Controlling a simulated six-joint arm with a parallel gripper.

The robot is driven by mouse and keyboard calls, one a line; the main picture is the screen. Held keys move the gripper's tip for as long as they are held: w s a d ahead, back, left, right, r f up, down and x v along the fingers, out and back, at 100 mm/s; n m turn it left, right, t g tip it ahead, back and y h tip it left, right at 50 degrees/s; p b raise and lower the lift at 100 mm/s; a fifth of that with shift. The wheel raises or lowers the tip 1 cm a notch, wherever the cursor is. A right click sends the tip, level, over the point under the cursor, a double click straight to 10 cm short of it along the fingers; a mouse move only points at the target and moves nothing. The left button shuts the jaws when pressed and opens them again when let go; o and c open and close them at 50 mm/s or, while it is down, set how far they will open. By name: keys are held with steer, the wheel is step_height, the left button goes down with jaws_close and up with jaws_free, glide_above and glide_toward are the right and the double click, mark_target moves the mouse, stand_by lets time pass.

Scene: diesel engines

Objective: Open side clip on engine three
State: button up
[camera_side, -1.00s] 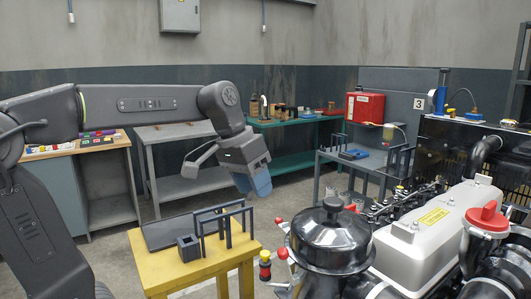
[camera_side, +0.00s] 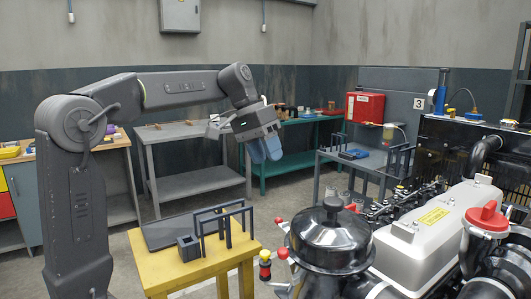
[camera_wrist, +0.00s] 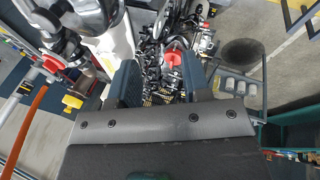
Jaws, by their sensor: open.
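The engine (camera_side: 455,210) stands at the right in the side view, with a silver cover, a yellow label, a red cap and a round black housing. A sign with the number 3 (camera_side: 419,103) is behind it. My gripper (camera_side: 264,150) is in the air to the left of the engine, apart from it, with its blue fingers pointing down. In the wrist view my gripper (camera_wrist: 160,82) has its fingers spread with nothing held; engine parts and a red part (camera_wrist: 173,57) show beyond them. I cannot pick out the side clip.
A yellow stand (camera_side: 190,262) with a dark tray and a small rack stands left of the engine. Red-ended levers (camera_side: 281,253) stick out from the engine's near side. A grey bench (camera_side: 370,160) and a red box (camera_side: 364,108) are behind.

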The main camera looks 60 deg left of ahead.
mark_target(282, 250)
steer(key=shift+d, duration=0.1)
steer(key=shift+c, duration=0.6)
steer(key=s+d+m, duration=0.1)
steer(key=d+m, duration=0.1)
steer(key=s+d+m+g+h, duration=0.1)
steer(key=d+m, duration=0.1)
steer(key=m, duration=0.1)
steer(key=s+d+m+g+h, duration=0.1)
steer(key=s+d+m, duration=0.1)
steer(key=shift+d+f+m, duration=0.25)
steer(key=shift+f+m, duration=0.05)
steer(key=shift+m, duration=0.1)
steer(key=c, duration=0.6)
steer(key=s+d+m, duration=0.1)
steer(key=s+d+m+g+h, duration=0.1)
steer(key=m, duration=0.1)
steer(key=s+d+m, duration=0.1)
steer(key=d+m, duration=0.1)
steer(key=shift+g+h, duration=0.3)
steer(key=shift+h, duration=0.1)
jaws_close()
steer(key=x, duration=0.9)
steer(key=shift+d+f, duration=0.2)
steer(key=shift+f, duration=0.15)
steer(key=shift+s+m+t, duration=0.5)
steer(key=shift+s+t, duration=0.05)
steer(key=shift+t, duration=0.15)
steer(key=s+f+t, duration=0.1)
steer(key=s+f, duration=0.5)
steer(key=s, duration=0.1)
